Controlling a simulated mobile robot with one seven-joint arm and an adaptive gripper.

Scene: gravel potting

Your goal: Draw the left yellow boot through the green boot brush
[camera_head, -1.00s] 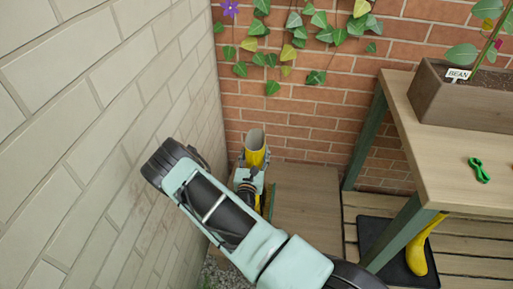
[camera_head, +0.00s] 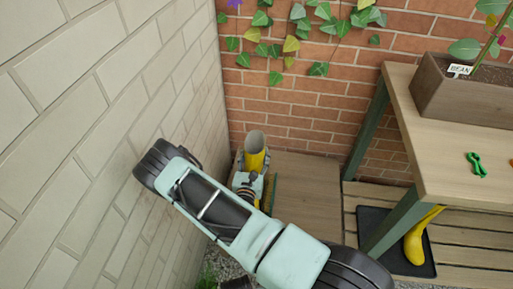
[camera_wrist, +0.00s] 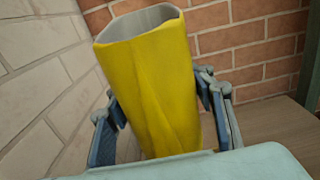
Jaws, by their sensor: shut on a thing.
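A yellow boot (camera_head: 256,158) with a pale grey opening stands in the corner by the two walls. In the wrist view the boot shaft (camera_wrist: 152,85) fills the middle, upright and slightly tilted. My gripper (camera_wrist: 168,115) has a finger on either side of the shaft and is shut on it. The foot of the boot is hidden behind my wrist. A narrow strip of the green boot brush (camera_head: 268,194) shows just right of my gripper in the head view. Contact between boot and brush cannot be seen.
Another yellow boot (camera_head: 418,240) is on a dark tray (camera_head: 428,268) under the wooden bench (camera_head: 445,150). A planter (camera_head: 470,95) and green clip (camera_head: 476,164) are on the bench. A brown board (camera_head: 305,195) lies clear right of the brush. The pale wall (camera_head: 70,120) is close at left.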

